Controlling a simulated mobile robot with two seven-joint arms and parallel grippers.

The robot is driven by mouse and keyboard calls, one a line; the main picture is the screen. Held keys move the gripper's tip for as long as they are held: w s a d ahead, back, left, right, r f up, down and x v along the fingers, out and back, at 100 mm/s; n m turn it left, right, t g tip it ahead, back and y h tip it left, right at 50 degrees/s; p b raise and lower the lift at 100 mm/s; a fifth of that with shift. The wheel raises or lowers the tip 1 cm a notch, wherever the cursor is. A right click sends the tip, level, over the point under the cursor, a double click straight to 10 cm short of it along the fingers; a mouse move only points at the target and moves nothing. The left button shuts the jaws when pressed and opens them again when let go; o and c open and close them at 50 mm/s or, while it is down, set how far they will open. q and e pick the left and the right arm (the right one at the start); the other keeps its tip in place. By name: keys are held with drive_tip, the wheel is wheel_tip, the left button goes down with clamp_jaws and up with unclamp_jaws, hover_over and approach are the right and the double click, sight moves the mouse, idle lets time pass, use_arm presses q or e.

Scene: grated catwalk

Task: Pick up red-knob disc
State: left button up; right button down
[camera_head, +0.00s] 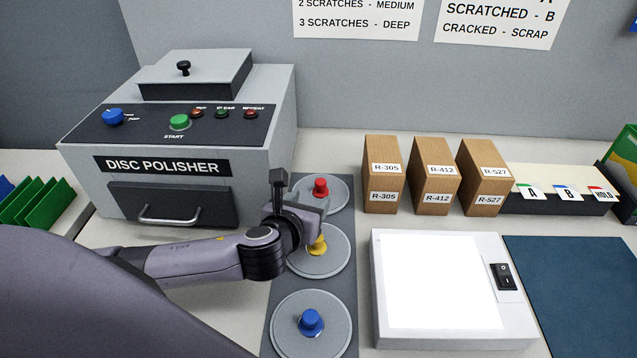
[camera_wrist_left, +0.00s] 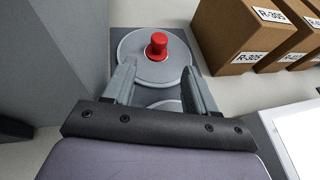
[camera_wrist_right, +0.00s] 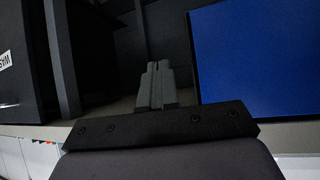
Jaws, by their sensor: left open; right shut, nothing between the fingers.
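The red-knob disc (camera_head: 336,192) is a grey disc with a red knob, lying at the far end of a dark grey mat (camera_head: 269,306). In the left wrist view the red-knob disc (camera_wrist_left: 133,46) is just beyond my left fingertips. My left gripper (camera_wrist_left: 158,68) is open, its fingers pointing towards the disc with nothing between them. In the head view my left gripper (camera_head: 318,204) covers the disc's lower-left part. My right gripper (camera_wrist_right: 157,70) shows only in the right wrist view, shut and empty, away from the discs.
A yellow-knob disc (camera_head: 335,256), partly hidden by my left arm, and a blue-knob disc (camera_head: 287,334) lie nearer on the mat. The disc polisher (camera_head: 262,160) stands left, wooden boxes (camera_head: 383,184) right. A white light panel (camera_head: 435,280) and blue mat (camera_head: 580,290) lie front right.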

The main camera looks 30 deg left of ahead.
sight(319, 186)
use_arm(q)
drive_tip(key=shift+w+a+f, duration=0.1)
drive_tip(key=shift+w+a, duration=0.2)
drive_tip(key=shift+w, duration=0.1)
drive_tip(key=shift+r+x, duration=0.15)
drive_tip(key=shift+x, duration=1.4)
drive_tip(key=shift+r+x, duration=0.15)
drive_tip(key=shift+x, duration=1.35)
drive_tip(key=shift+w, duration=0.15)
clamp_jaws()
